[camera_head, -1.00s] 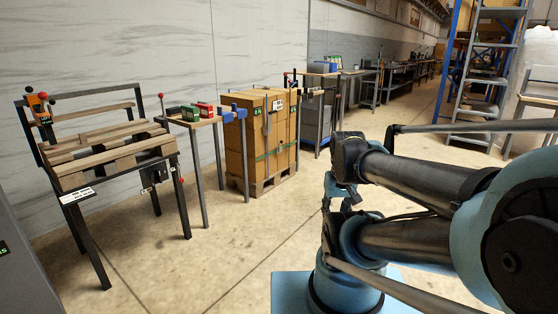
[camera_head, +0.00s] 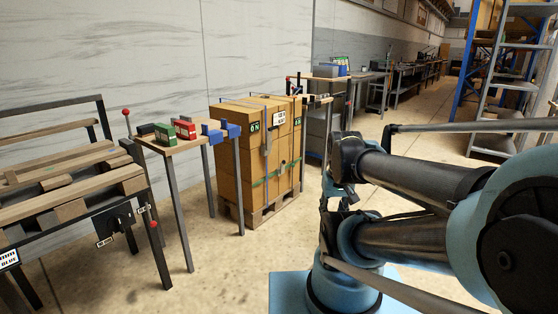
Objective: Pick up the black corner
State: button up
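A small dark, apparently black piece (camera_head: 147,128) lies on the small wooden-topped table (camera_head: 172,148) at the left. It is partly hidden behind a green piece (camera_head: 165,133), and its exact shape is too small to tell. A red piece (camera_head: 184,128) stands to the right of the green one. My folded arm fills the right side of the picture, well apart from this table. I cannot make out my gripper's fingers.
Blue clamp-like parts (camera_head: 222,131) sit at the table's right end. A slatted rack (camera_head: 75,190) stands to the left, and stacked brown boxes (camera_head: 250,165) on a pallet to the right. Bare floor (camera_head: 225,270) lies in front. Workbenches (camera_head: 385,75) and blue shelving (camera_head: 478,60) stand farther back.

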aim_at(310, 106)
jog(key=z, duration=0.05)
jog(key=i, duration=3.1)
jog(key=z, duration=0.1)
